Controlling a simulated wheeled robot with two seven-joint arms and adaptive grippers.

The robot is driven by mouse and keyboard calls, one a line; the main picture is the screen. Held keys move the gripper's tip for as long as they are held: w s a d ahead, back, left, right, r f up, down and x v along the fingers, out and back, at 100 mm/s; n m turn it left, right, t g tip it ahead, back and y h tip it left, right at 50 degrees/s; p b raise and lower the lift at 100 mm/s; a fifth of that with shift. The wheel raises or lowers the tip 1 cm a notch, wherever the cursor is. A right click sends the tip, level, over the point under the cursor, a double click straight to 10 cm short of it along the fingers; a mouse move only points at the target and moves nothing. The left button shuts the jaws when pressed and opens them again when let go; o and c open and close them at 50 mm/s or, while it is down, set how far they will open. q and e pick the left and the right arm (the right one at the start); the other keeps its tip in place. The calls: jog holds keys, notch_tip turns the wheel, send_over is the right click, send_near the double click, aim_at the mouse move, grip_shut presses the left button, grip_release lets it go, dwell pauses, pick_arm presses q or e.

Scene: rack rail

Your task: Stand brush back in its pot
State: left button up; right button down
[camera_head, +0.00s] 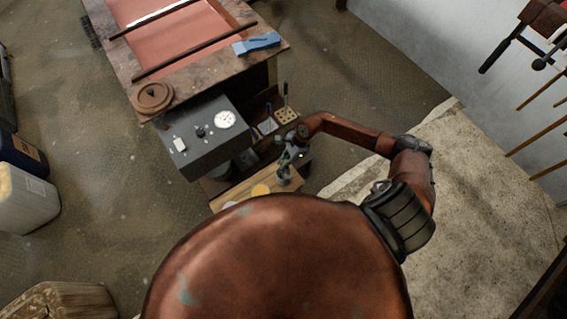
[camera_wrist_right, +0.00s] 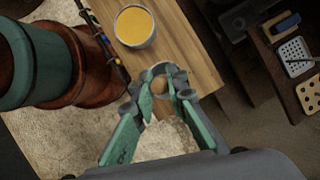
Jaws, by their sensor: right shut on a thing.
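My right gripper (camera_head: 291,160) reaches down over a wooden board at the front of the bench. In the right wrist view its green fingers (camera_wrist_right: 161,88) are closed around a small round tan end (camera_wrist_right: 160,86), probably the brush handle seen end-on. A grey ring-like rim (camera_wrist_right: 160,68) shows just beyond the fingertips, probably a pot; I cannot tell whether the brush is inside it. A pot with a yellow top (camera_wrist_right: 135,26) stands beside it on the board, also in the head view (camera_head: 260,190). The bristles are hidden. My left gripper is not in view.
A grey box with a dial (camera_head: 197,138) stands behind the board. Small perforated holders (camera_wrist_right: 295,57) sit at the right in the wrist view. A blue object (camera_head: 257,43) lies on the farther table. White and dark blue containers (camera_head: 26,200) stand on the floor at left.

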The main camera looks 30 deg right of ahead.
jog(key=c, duration=1.8)
grip_release()
jog(key=v, duration=1.2)
